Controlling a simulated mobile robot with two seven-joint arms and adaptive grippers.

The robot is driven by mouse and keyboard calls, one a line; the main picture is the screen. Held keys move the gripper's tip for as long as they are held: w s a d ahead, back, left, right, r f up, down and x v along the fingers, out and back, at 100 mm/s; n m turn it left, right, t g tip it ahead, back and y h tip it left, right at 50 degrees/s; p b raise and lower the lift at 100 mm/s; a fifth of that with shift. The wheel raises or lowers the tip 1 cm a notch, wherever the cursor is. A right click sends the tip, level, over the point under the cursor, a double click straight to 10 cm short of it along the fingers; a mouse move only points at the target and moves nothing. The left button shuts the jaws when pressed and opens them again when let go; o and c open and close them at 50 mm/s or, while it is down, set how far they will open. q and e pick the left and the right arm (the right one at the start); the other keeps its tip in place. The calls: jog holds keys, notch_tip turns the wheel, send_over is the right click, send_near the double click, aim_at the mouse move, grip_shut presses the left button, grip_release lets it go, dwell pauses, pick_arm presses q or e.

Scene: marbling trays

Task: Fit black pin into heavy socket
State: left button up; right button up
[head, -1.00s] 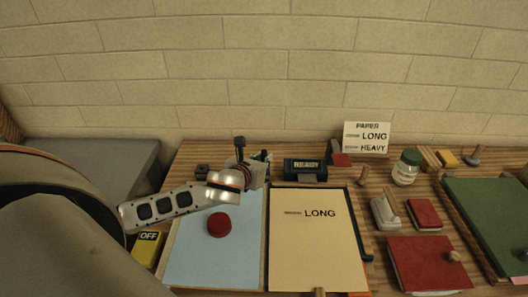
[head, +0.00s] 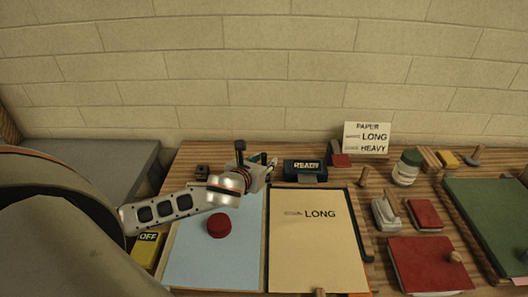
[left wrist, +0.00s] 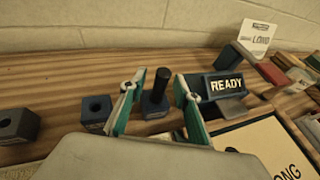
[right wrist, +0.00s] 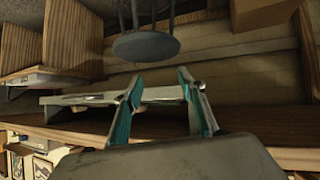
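The black pin (left wrist: 161,84) stands upright in a dark socket block (left wrist: 153,107) in the left wrist view. Its top also shows in the head view (head: 239,147), just behind my left gripper (head: 263,168). Two more dark blocks with empty round holes, one nearer (left wrist: 97,112) and one at far left (left wrist: 16,125), stand left of it; their labels are unreadable. My left gripper is open; the pin appears between its fingertips (left wrist: 157,92) but beyond them, with no visible contact. My right gripper (right wrist: 158,100) is open and empty, away from the worktop.
A READY box (head: 305,170) stands right of my left gripper. A card (head: 367,138) reads PAPER, LONG, HEAVY. A blue tray (head: 190,262) with a red round piece (head: 219,225) and a LONG sheet (head: 318,250) lie in front. An OFF box (head: 147,247) sits at left.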

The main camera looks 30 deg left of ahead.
pick_arm(q)
jog(key=v, duration=1.2)
